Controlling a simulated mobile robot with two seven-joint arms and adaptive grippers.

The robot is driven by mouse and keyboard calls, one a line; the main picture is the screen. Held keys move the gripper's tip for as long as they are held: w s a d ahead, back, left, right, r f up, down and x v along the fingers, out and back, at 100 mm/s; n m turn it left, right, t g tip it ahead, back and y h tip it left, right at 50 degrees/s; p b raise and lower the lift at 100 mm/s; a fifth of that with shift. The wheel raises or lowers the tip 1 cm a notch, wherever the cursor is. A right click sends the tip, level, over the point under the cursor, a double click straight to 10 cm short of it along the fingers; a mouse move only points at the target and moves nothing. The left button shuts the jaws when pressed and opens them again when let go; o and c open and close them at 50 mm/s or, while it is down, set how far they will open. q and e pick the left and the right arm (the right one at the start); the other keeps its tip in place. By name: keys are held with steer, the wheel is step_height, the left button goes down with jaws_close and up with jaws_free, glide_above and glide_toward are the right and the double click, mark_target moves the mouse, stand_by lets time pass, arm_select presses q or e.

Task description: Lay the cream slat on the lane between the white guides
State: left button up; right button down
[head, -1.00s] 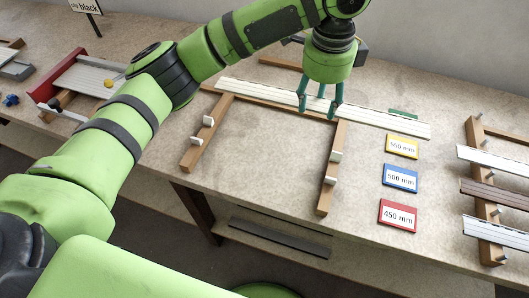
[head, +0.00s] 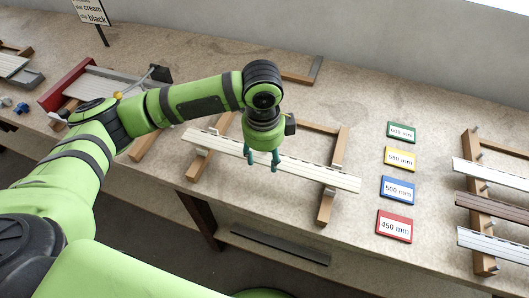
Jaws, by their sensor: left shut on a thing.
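The cream slat (head: 312,174) is long, pale and ribbed. It lies crosswise over the two side rails of a wooden frame, at the white guides. My left gripper (head: 262,163) points down and is shut on the slat near its middle. The slat partly hides the guides. I cannot tell whether it rests on the rails or hangs just above. My right gripper is not in view.
Green (head: 401,131), yellow (head: 401,158), blue (head: 397,189) and red (head: 394,226) length cards lie right of the frame. A rack (head: 480,235) with several slats stands at the far right. A red-ended fixture (head: 68,85) is at left. The bench front edge is close.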

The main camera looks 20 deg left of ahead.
mark_target(263, 162)
arm_select(q)
steer(key=shift+f, duration=0.3)
steer(key=shift+f, duration=0.1)
steer(key=shift+f, duration=0.15)
steer(key=o, duration=1.1)
steer(key=shift+f, duration=0.1)
steer(key=shift+r, duration=0.4)
steer(key=r, duration=0.4)
steer(key=r+b, duration=0.1)
steer(key=r, duration=0.7)
steer(key=shift+s, duration=0.25)
